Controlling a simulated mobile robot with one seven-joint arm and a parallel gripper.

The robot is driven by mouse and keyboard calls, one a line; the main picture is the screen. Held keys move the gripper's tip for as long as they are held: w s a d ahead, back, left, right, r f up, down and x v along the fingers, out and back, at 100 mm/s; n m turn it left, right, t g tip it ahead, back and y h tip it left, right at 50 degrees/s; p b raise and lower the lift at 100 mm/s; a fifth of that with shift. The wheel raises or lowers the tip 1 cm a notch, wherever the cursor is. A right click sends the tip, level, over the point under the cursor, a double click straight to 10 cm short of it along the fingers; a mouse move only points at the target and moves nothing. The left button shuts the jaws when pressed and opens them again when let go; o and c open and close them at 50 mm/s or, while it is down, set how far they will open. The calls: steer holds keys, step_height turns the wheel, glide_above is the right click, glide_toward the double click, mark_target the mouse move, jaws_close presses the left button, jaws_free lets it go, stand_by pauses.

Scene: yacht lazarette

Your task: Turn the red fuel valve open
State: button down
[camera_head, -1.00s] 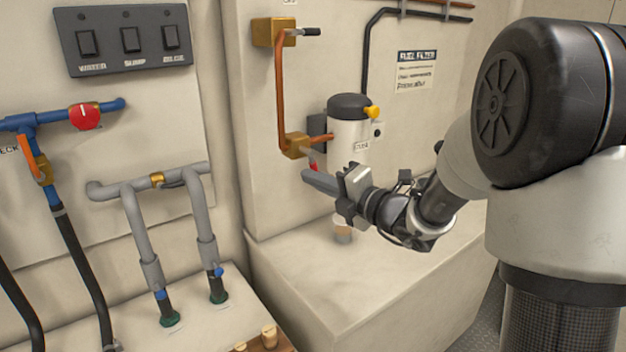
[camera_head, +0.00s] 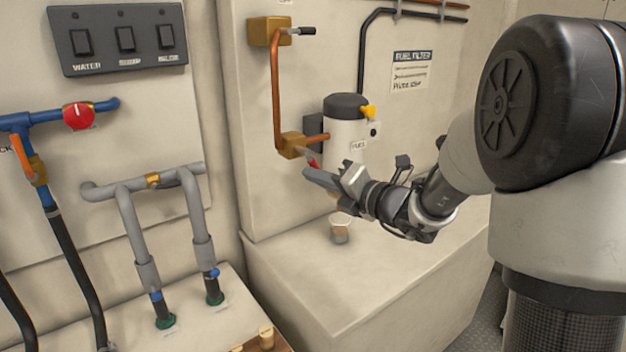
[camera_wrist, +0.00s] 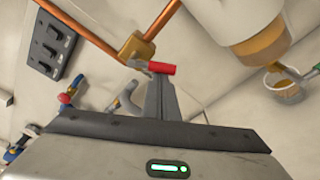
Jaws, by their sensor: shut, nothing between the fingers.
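The fuel valve is a brass body (camera_head: 293,145) on the copper pipe, with a short lever that has a red grip (camera_head: 313,161). The lever slants down and to the right in the head view. In the wrist view the brass body (camera_wrist: 137,49) and red grip (camera_wrist: 162,68) show just beyond my fingertips. My gripper (camera_head: 308,173) is shut and empty, its fingertips right at the red grip, partly covering it in the head view. I cannot tell whether they touch it.
The white fuel filter (camera_head: 347,140) with a yellow knob stands close behind my gripper. A small cup (camera_head: 341,227) sits on the bench (camera_head: 390,260) below.

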steer(key=shift+w+d+r+n+t+h+b, duration=0.1)
steer(key=shift+w+d+r+n+h+b, duration=0.35)
steer(key=shift+n+b, duration=1.1)
steer(key=shift+w+d+r+n+t+h+b, duration=0.1)
steer(key=shift+w+d+r+n+h+b, duration=0.15)
steer(key=shift+d+r+n+b, duration=1.1)
steer(key=shift+w+a+f+n+t+h+b, duration=0.1)
steer(key=shift+w+a+f+n+h+b, duration=0.2)
steer(key=shift+n+b, duration=1.35)
steer(key=shift+w+r+n+p, duration=0.1)
steer(key=shift+n+p, duration=0.6)
steer(key=shift+n, duration=0.05)
